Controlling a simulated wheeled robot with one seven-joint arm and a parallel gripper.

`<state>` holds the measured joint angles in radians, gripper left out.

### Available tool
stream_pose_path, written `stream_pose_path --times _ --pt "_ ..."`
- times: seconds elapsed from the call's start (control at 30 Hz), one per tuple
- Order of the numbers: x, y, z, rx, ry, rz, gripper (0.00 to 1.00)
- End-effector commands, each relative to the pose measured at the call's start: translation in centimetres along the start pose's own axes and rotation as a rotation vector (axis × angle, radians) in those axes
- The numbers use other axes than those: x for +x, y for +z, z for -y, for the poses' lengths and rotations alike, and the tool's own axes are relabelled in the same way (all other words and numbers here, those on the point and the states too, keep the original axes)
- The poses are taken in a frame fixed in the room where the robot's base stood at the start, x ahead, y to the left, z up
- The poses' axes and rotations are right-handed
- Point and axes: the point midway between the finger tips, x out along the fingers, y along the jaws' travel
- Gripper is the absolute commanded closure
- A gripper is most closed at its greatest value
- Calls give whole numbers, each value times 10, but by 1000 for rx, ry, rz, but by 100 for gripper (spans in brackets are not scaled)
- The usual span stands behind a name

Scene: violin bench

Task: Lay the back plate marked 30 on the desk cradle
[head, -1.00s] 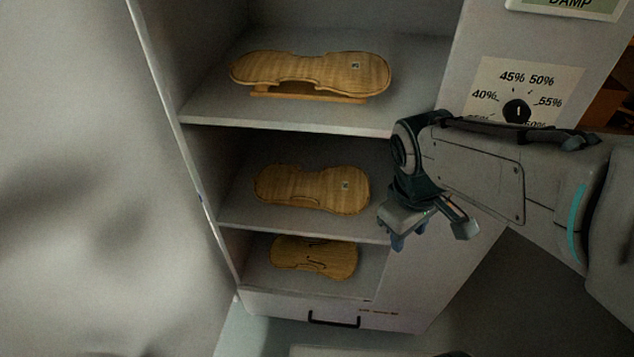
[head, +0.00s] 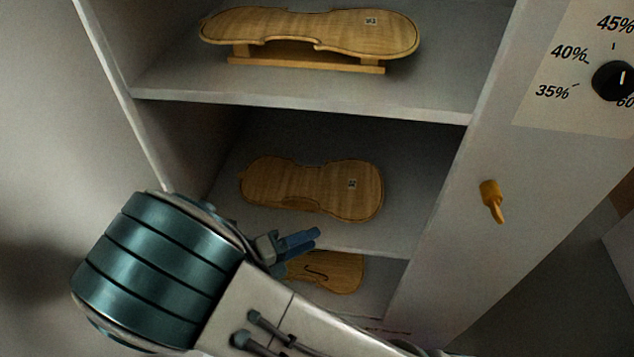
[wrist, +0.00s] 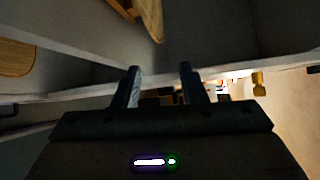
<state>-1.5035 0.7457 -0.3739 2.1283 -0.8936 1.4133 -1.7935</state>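A violin-shaped wooden plate (head: 310,30) with a small label lies on a wooden stand (head: 300,61) on the top shelf. A second labelled plate (head: 310,188) lies on the middle shelf. A third plate (head: 330,271) with an f-hole is on the bottom shelf, partly hidden by my arm. The label numbers are too small to read. My gripper (head: 300,242) is in front of the middle shelf's front edge, below the middle plate. In the wrist view my gripper's fingers (wrist: 160,80) are apart with nothing between them. The desk cradle is not in view.
The cabinet's side wall (head: 130,110) bounds the shelves on the left. A panel on the right carries a humidity dial (head: 612,80) and a yellow knob or latch (head: 491,200). The shelf edges (head: 300,107) stick out near my arm.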

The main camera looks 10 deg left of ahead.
Motion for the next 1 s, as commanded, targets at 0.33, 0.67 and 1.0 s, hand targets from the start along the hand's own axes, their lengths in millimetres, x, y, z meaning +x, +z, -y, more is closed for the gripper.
stream_pose_path --times 0.33,0.67,1.0 --pt "-14 10 -22 -184 -128 155 62" --pt "44 19 -15 -182 -124 151 62" --pt "78 24 -11 -180 -125 148 62"
